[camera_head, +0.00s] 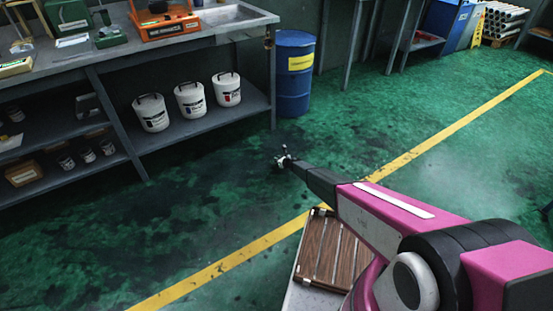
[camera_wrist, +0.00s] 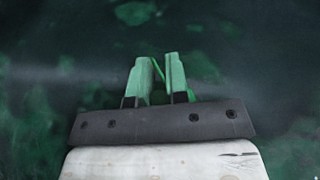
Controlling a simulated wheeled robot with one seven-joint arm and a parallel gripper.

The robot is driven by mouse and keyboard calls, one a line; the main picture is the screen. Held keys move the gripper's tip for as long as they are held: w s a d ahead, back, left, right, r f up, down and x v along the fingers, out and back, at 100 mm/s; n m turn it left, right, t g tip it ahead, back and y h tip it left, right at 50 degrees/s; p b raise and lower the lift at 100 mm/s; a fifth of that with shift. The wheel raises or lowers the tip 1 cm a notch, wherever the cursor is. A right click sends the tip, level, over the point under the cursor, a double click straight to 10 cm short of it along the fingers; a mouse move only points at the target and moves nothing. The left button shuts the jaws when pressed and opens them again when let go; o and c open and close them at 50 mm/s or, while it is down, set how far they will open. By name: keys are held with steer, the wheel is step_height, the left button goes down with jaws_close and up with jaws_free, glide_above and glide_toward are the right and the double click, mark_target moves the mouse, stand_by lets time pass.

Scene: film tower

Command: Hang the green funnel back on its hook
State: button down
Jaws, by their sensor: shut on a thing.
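My gripper (camera_head: 284,158) is out at the end of my arm, above the green floor in the middle of the head view. In the wrist view its two fingers (camera_wrist: 158,62) are close together. A thin bright green strip, a part of the green funnel (camera_wrist: 159,73), shows between them. The fingers are shut on it. Most of the funnel is hidden or too dark to make out. It cannot be told apart from the green floor in the head view. I cannot see the hook in either view.
A steel workbench (camera_head: 187,41) with a lower shelf stands at the left. White pails (camera_head: 190,100) sit on that shelf. A blue drum (camera_head: 294,75) stands beside the bench. A yellow line (camera_head: 441,134) crosses the floor. The floor around my gripper is clear.

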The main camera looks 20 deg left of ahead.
steer(key=c, duration=1.1)
jaws_free()
steer(key=shift+f, duration=0.15)
